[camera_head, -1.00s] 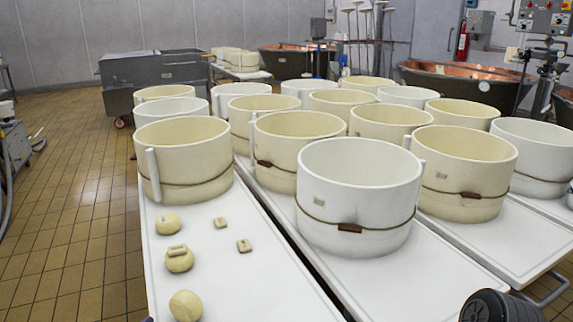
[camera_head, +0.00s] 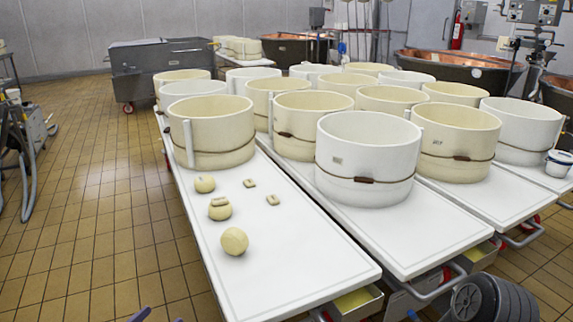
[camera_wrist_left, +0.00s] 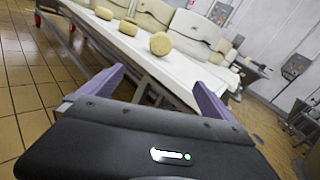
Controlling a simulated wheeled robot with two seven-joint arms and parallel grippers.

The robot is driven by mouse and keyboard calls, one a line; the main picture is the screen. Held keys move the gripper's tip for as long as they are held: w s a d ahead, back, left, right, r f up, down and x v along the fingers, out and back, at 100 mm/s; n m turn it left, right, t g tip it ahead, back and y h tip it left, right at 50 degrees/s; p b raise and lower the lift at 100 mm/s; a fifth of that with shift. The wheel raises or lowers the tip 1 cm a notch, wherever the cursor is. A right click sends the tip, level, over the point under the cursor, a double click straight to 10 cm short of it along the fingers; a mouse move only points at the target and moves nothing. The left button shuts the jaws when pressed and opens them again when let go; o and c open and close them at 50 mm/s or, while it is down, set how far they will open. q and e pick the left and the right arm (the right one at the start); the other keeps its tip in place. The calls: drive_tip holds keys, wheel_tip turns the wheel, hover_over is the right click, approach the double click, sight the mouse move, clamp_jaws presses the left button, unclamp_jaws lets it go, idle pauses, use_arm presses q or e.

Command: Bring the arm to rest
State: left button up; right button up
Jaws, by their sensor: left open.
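My left gripper (camera_wrist_left: 156,92) shows in the left wrist view with its two purple fingers spread apart and nothing between them. In the head view only a purple fingertip of it (camera_head: 140,314) shows at the bottom edge, over the tiled floor and left of the near white table (camera_head: 290,265). The gripper is apart from the table and the pale cheeses. The rest of the left arm is hidden below the head view. My right gripper is not in view.
Round cheeses, the nearest one (camera_head: 234,241), and small pieces (camera_head: 272,199) lie on the near table. Large cream and white tubs, one in front (camera_head: 367,160), crowd the tables behind. Copper vats (camera_head: 470,72) stand at the back.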

use_arm(q)
drive_tip(key=s+d+f+m+g+y, duration=0.2)
drive_tip(key=s+d+f+m+g, duration=0.55)
drive_tip(key=s+f+m, duration=0.4)
drive_tip(key=s+d+f+m+g+y, duration=0.2)
drive_tip(key=s+d+f+m+g, duration=0.5)
drive_tip(key=s+f+m+g, duration=0.4)
drive_tip(key=s+d+r+m+t, duration=0.2)
drive_tip(key=s+d+m+t, duration=0.15)
drive_tip(key=d+m, duration=0.65)
wheel_tip(320, 180, up, 18)
drive_tip(key=d+n+p, duration=0.1)
drive_tip(key=p, duration=1.7)
drive_tip(key=shift+s, duration=0.3)
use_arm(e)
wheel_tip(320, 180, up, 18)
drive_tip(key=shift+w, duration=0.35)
use_arm(q)
drive_tip(key=shift+r, duration=0.15)
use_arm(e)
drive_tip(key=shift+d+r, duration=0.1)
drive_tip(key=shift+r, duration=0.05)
